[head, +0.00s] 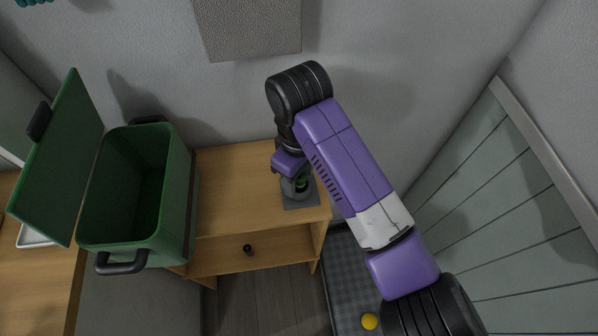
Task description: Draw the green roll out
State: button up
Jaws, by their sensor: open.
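The green roll (302,183) shows as a small green patch inside a grey holder (299,196). The holder stands near the right end of the wooden cabinet top. My gripper (296,178) points down at the holder, right over the roll. It is open. The fingertips are small and partly hidden by my arm, so I cannot tell whether they touch the roll. Most of the roll is hidden by the gripper and the holder.
A green bin (180,200) with its lid (60,165) open stands left of the wooden cabinet (235,180). The cabinet top between bin and holder is clear. A wall is close behind. A yellow ball (370,321) lies on a grey mat (345,280) below at right.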

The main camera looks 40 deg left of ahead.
grip_shut()
jog(key=shift+r, duration=0.1)
jog(key=shift+r, duration=0.1)
jog(key=shift+r+p, duration=2.85)
jog(key=shift+p, duration=0.05)
